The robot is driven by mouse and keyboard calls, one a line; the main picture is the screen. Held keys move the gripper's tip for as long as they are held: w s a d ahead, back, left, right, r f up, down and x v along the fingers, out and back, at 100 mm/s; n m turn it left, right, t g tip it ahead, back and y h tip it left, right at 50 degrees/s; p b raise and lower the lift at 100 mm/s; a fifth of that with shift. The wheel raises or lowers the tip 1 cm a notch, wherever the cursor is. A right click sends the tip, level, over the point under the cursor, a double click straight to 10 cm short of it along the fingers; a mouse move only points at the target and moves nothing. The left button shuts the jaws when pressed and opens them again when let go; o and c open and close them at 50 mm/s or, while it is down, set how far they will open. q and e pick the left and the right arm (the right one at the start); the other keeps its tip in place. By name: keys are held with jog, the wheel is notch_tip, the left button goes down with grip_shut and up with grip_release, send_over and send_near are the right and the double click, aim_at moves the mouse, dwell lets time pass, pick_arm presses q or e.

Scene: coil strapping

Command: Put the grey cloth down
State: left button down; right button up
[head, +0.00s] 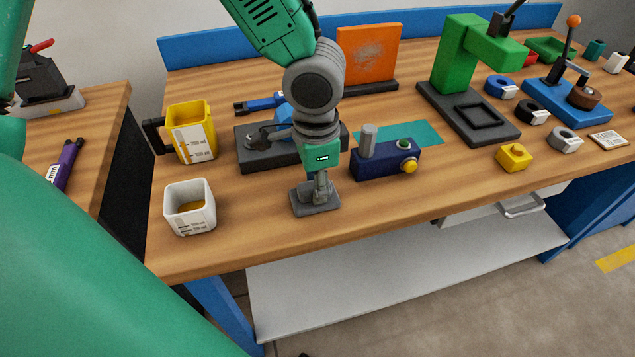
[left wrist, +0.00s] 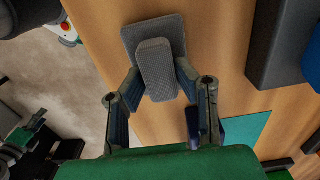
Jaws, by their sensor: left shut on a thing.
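The grey cloth (head: 316,204) shows in the head view as a flat square pad with a raised middle ridge. It is at the front part of the wooden bench, on the top or very close above it; I cannot tell which. My left gripper (head: 319,182) points down from above and is shut on the ridge. In the left wrist view, the cloth (left wrist: 158,62) sits between the two fingers of the left gripper (left wrist: 160,78), with its flat part spread beyond them. My right gripper is not in view.
A white cup (head: 190,214) and a yellow jug (head: 193,132) stand to the left. A dark blue box (head: 372,165) with a grey post and yellow knob is close on the right. A dark grey fixture (head: 258,156) is behind. Bare wood lies in front, up to the bench edge.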

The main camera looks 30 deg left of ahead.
pick_arm(q)
jog(key=c, duration=1.6)
grip_release()
jog(key=shift+a+f, duration=0.1)
jog(key=shift+f, duration=0.05)
jog(key=o, duration=0.4)
jog(key=shift+a, duration=0.2)
jog(key=shift+r, duration=0.2)
notch_tip(320, 180, up, 12)
jog(key=p, duration=0.3)
jog(key=shift+s+f, duration=0.1)
jog(key=shift+f, duration=0.05)
